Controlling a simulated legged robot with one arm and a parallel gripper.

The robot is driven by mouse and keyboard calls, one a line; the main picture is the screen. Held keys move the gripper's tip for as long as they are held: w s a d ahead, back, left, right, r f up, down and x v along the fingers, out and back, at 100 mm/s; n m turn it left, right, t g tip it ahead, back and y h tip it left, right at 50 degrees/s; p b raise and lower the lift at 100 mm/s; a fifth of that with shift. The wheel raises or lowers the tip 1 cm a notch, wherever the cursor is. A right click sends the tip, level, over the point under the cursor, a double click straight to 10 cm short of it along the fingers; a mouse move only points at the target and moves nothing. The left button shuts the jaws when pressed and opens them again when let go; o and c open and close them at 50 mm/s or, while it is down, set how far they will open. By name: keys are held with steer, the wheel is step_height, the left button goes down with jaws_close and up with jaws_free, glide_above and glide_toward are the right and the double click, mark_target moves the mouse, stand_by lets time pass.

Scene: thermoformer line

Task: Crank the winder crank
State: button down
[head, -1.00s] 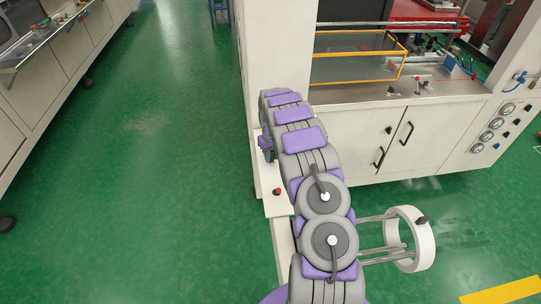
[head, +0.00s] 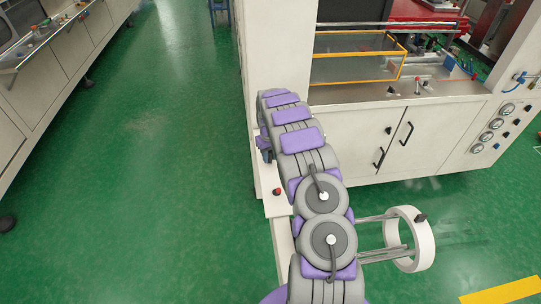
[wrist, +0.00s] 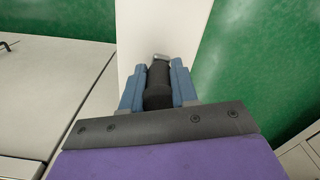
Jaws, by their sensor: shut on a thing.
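My gripper (wrist: 159,88) is shut on a black cylindrical handle (wrist: 158,86) in the wrist view, with a blue finger on each side of it. A small metal end (wrist: 160,57) shows at the far tip of the handle. A white panel (wrist: 155,30) lies beyond it. In the head view my arm hides most of the crank, and only a blue part of my gripper (head: 264,148) shows at the arm's left edge. The white winder frame (head: 277,204) stands below my arm, with a red button on it.
A white ring on metal rods (head: 424,243) sticks out to the right of my arm. A white machine cabinet (head: 370,150) with black door handles stands close behind. Another machine (head: 40,90) is at the far left. The green floor (head: 150,190) between them is clear.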

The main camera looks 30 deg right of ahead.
steer(key=shift+w+a, duration=0.45)
steer(key=shift+a, duration=0.15)
steer(key=shift+w, duration=0.1)
steer(key=shift+w+a, duration=0.35)
steer(key=shift+w, duration=0.1)
steer(key=shift+w+a, duration=0.15)
steer(key=shift+w, duration=0.3)
steer(key=shift+w+a+p, duration=0.25)
steer(key=shift+w+p, duration=0.05)
steer(key=shift+w, duration=0.6)
